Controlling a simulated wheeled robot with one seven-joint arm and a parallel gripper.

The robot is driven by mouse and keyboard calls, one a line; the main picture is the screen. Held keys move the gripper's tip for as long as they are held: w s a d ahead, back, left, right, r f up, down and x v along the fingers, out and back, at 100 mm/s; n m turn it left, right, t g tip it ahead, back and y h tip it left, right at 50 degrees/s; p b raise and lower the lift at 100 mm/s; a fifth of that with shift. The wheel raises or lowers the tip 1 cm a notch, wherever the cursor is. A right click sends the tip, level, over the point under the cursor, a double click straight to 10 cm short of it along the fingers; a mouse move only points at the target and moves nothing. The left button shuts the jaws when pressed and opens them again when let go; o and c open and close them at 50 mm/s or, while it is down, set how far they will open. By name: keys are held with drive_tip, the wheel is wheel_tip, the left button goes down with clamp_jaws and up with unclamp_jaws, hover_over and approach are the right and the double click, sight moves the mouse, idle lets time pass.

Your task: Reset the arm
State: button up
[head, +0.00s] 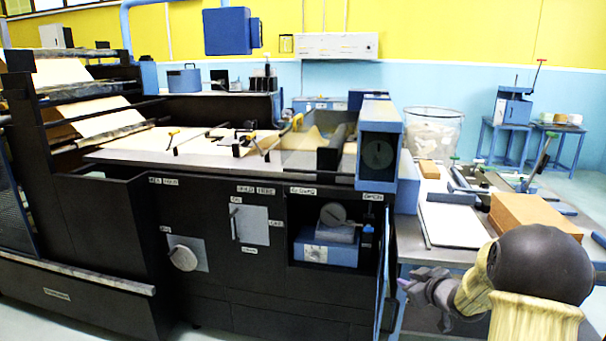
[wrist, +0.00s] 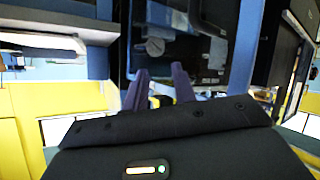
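My gripper (head: 408,279) is at the lower right in the head view, in front of the right-hand worktable and beside the black machine (head: 110,215). My forearm bends behind it at the lower right corner. In the wrist view, the two purple fingers of my gripper (wrist: 160,72) stand apart with nothing between them. The wrist view is tilted, with the machine's dark front and a round dial beyond the fingers. The gripper appears to touch nothing.
The worktable holds a white board (head: 452,225), a brown block (head: 535,217) and several tools. A clear bin (head: 433,130) stands behind it. The machine has an open compartment with a blue device (head: 330,247). Pale floor shows at the far right.

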drive_tip(key=s+a+f+m+g+h, duration=0.25)
drive_tip(key=s+a+g, duration=0.35)
drive_tip(key=s, duration=0.9)
drive_tip(key=s+a+f+m+g+h, duration=0.1)
drive_tip(key=s+a+m+g, duration=0.45)
drive_tip(key=s, duration=0.95)
wheel_tip(320, 180, up, 22)
drive_tip(key=a+n+t+p, duration=0.1)
drive_tip(key=t+p, duration=0.1)
drive_tip(key=p, duration=2)
drive_tip(key=shift+a+r+n, duration=0.15)
drive_tip(key=shift+n, duration=0.15)
drive_tip(key=shift+w, duration=0.3)
